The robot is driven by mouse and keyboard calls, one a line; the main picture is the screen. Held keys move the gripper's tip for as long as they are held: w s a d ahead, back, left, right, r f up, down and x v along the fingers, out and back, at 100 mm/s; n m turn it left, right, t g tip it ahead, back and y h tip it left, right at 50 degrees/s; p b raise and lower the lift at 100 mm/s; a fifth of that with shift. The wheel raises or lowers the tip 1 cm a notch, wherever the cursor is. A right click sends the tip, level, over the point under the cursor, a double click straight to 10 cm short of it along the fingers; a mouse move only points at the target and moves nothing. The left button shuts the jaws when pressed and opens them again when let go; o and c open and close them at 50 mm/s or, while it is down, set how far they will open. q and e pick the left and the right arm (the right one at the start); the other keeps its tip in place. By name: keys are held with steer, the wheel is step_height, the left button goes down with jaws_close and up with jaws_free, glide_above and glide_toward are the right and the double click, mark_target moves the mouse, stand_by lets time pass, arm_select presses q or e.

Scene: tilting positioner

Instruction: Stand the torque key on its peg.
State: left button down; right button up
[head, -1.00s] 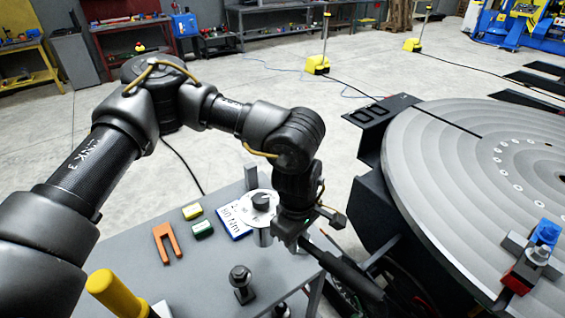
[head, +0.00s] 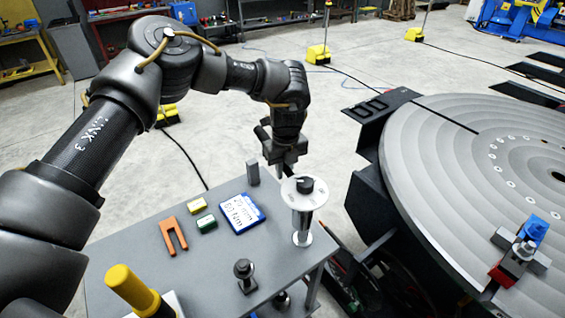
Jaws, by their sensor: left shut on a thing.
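The piece I take for the torque key (head: 305,188) has a pale round disc with a black knob on top and a silver shaft below. It looks upright at the table's right edge, over a pale round base (head: 302,239). The peg itself is hidden, and I cannot tell whether the key is fully seated. My left gripper (head: 283,170) points down just behind the disc's left edge and is shut on the key. The grip point is partly hidden by the disc. My right gripper is not in view.
The large round positioner plate (head: 450,165) is at right.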

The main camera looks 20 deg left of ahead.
arm_select(q)
steer(key=shift+w+a+r+n, duration=0.2)
steer(key=shift+w+n, duration=0.1)
steer(key=shift+n, duration=0.2)
steer(key=shift+w+a+r+n, duration=0.15)
steer(key=shift+w+n, duration=0.1)
steer(key=shift+n, duration=0.25)
steer(key=shift+w+a, duration=0.1)
steer(key=shift+w, duration=0.05)
step_height(320, 180, down, 4)
steer(key=shift+r+b, duration=0.1)
steer(key=shift+b, duration=0.8)
steer(key=shift+f, duration=0.2)
steer(key=shift+f+b, duration=1.3)
steer(key=shift+f, duration=1.2)
